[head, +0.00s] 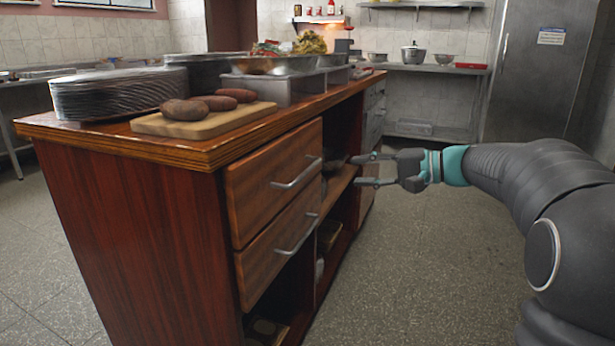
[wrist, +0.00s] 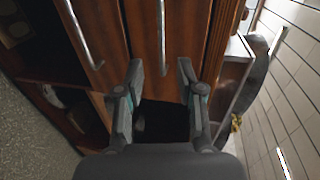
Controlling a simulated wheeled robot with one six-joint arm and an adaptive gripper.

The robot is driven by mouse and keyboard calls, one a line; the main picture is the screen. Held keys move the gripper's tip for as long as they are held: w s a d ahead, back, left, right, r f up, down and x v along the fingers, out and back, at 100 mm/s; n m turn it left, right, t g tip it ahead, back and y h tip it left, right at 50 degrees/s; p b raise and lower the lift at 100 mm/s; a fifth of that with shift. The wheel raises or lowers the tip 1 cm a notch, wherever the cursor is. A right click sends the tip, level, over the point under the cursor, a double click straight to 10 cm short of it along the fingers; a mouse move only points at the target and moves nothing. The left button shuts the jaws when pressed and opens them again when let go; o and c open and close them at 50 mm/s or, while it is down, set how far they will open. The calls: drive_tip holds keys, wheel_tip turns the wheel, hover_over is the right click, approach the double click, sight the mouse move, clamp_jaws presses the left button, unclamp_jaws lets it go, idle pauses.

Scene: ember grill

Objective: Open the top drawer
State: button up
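The top drawer (head: 272,183) is a closed wooden front under the counter's edge, with a curved metal handle (head: 297,174). In the wrist view, turned sideways, its front (wrist: 188,35) and handle (wrist: 162,38) show ahead of my gripper. My gripper (head: 357,171) is open and empty, to the right of the handle and apart from it in the head view. In the wrist view my fingertips (wrist: 161,76) lie on either side of the handle's lower end in the picture; the exact depth gap is unclear.
A second drawer (head: 275,247) with its own handle (head: 298,236) is directly below. Open shelves (head: 340,185) stand beside the drawers. Plates (head: 120,92), a cutting board (head: 205,121) and food are on the counter. The floor (head: 430,260) to the right is clear.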

sight(306, 170)
drive_tip(key=x, duration=1.3)
drive_tip(key=shift+w+a, duration=0.15)
drive_tip(key=shift+a, duration=0.2)
clamp_jaws()
